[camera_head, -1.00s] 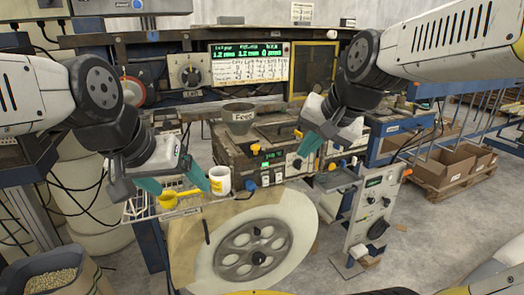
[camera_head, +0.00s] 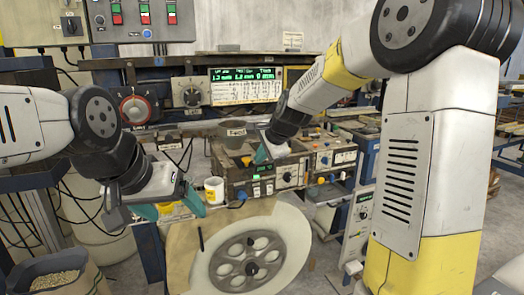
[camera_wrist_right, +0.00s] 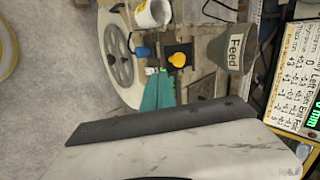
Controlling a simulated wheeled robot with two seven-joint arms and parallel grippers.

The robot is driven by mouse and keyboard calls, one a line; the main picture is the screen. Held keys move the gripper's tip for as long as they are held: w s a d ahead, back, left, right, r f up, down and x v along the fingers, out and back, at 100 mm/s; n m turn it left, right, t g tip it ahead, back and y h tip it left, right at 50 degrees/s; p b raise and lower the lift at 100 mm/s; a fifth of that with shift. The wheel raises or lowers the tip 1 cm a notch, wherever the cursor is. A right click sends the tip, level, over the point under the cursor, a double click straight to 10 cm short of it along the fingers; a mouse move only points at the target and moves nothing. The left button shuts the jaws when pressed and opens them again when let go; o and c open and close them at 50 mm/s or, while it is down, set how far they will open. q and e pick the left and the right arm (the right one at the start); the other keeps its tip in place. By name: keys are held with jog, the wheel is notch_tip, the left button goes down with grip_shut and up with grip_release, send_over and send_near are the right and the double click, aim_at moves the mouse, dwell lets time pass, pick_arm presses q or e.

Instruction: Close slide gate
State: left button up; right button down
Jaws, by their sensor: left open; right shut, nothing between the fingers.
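A grey cone-shaped feed hopper (camera_head: 232,134) stands on the brown machine. In the right wrist view the hopper (camera_wrist_right: 232,48) is beside a dark block with a yellow knob (camera_wrist_right: 177,60); this may be the slide gate. The knob (camera_head: 246,161) also shows in the head view below the hopper. My right gripper (camera_head: 262,153) is shut and empty, just right of the knob. In the wrist view its teal fingertips (camera_wrist_right: 158,90) are together near the knob, with a small gap visible. My left gripper (camera_head: 170,206) is open, beside the white cup (camera_head: 214,190).
A large spoked reel (camera_head: 252,262) is in front of the machine. A yellow scoop (camera_head: 168,207) is partly hidden behind my left gripper. A bin of pellets (camera_head: 52,280) stands at lower left. A lit display panel (camera_head: 245,86) is behind the hopper.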

aim_at(247, 164)
jog(key=shift+w+a+f, duration=0.4)
jog(key=shift+w+f, duration=0.05)
jog(key=shift+w, duration=0.4)
jog(key=shift+w+a+f, duration=0.4)
jog(key=shift+w+a, duration=0.05)
jog(key=shift+w, duration=0.4)
jog(key=shift+w+a+f, duration=0.4)
jog(key=shift+w+f, duration=0.05)
jog(key=shift+w, duration=0.4)
